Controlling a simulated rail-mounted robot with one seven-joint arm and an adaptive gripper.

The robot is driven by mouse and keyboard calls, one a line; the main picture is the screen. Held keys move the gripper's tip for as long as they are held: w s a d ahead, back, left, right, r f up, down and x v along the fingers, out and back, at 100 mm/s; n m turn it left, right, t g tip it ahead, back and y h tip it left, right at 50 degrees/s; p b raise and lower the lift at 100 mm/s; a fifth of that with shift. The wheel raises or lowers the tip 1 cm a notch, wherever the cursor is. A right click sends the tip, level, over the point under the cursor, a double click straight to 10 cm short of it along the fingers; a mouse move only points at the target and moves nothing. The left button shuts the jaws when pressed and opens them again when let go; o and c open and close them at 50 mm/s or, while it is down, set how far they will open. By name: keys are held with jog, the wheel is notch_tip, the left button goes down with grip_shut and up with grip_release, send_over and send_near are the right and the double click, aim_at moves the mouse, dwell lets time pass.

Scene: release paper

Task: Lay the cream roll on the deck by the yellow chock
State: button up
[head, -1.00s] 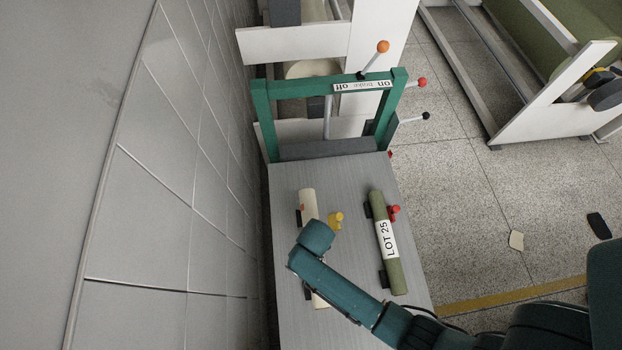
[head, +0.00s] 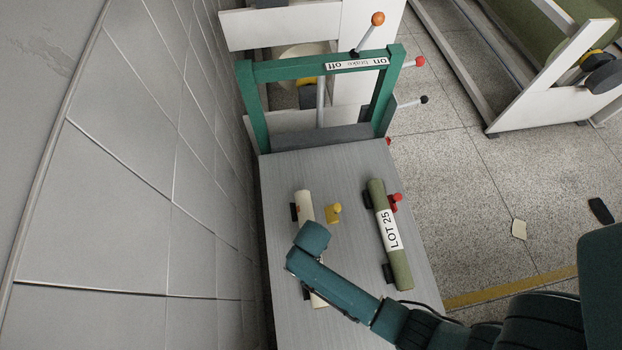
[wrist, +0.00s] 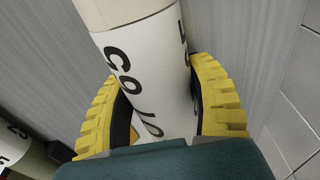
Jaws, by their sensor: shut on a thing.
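The cream roll (head: 304,204) lies lengthwise on the grey deck (head: 346,262), beside the yellow chock (head: 333,213) on its right. My arm hides its middle in the head view; its lower end shows below the arm. In the wrist view my gripper (wrist: 160,112) has its yellow, ridged fingers on both sides of the cream roll (wrist: 143,55), shut on its white label with dark lettering. I cannot tell whether the roll rests fully on the deck. Dark blocks sit at the roll's left side.
A green roll labelled LOT 25 (head: 390,237) lies to the right, by a red chock (head: 395,201). A green frame (head: 257,112) with levers stands at the deck's far end. A grey tiled wall (head: 135,190) runs close along the left.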

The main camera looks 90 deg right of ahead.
jog(key=shift+f, duration=0.25)
dwell(0.3)
jog(key=o, duration=1.3)
jog(key=shift+o, duration=0.3)
jog(key=r, duration=0.4)
jog(key=a+r, duration=0.1)
jog(key=r, duration=0.7)
jog(key=shift+s+a, duration=0.15)
jog(key=shift+a, duration=0.05)
